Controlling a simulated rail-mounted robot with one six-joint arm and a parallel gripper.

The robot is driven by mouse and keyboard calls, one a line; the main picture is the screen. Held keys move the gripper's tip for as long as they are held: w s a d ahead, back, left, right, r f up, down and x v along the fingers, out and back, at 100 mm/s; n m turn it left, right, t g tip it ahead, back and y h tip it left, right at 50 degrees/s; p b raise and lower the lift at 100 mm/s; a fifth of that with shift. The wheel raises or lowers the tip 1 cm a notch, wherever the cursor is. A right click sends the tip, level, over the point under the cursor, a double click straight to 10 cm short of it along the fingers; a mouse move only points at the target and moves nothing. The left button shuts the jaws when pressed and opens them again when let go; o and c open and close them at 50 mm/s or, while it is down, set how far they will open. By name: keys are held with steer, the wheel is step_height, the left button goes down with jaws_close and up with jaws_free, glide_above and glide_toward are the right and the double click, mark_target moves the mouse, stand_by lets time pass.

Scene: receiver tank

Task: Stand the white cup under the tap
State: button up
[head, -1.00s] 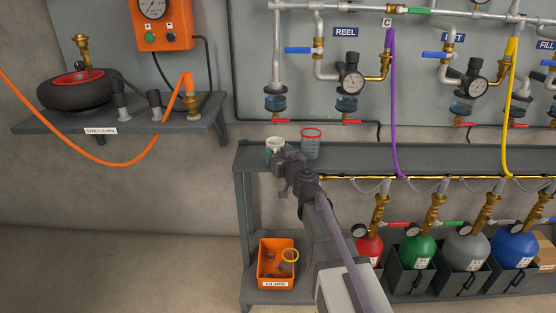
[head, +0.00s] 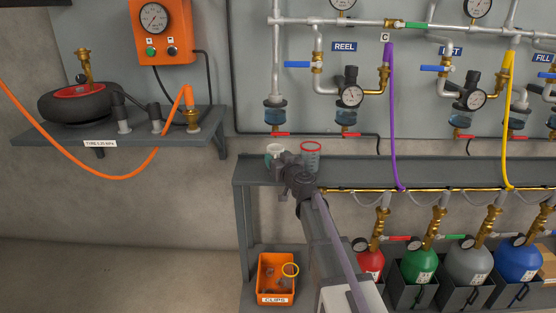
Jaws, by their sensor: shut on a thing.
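My gripper (head: 281,158) is shut on the white cup (head: 274,147) at the left end of the grey bench (head: 246,172). The cup's pale upper part shows above the jaws; the rest is largely hidden by them. A teal patch shows at its left side, and I cannot tell what it belongs to. The cup looks upright and overlaps the bench's back edge in the picture. A tap with a red lever (head: 281,134) sits below a blue bowl (head: 275,116) on the leftmost pipe, above and behind the cup.
A clear beaker with a red rim (head: 311,153) stands close to the right of my gripper. The bench top further right is bare. An orange clips bin (head: 264,272) is below. A purple hose (head: 392,120) hangs at the right.

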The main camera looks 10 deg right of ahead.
steer(key=shift+f+b, duration=0.3)
steer(key=shift+f, duration=0.05)
steer(key=o, duration=1)
steer(key=v, duration=1)
steer(key=shift+s+d, duration=0.1)
steer(key=shift+s, duration=0.3)
steer(key=v, duration=0.8)
steer(key=shift+s, duration=0.25)
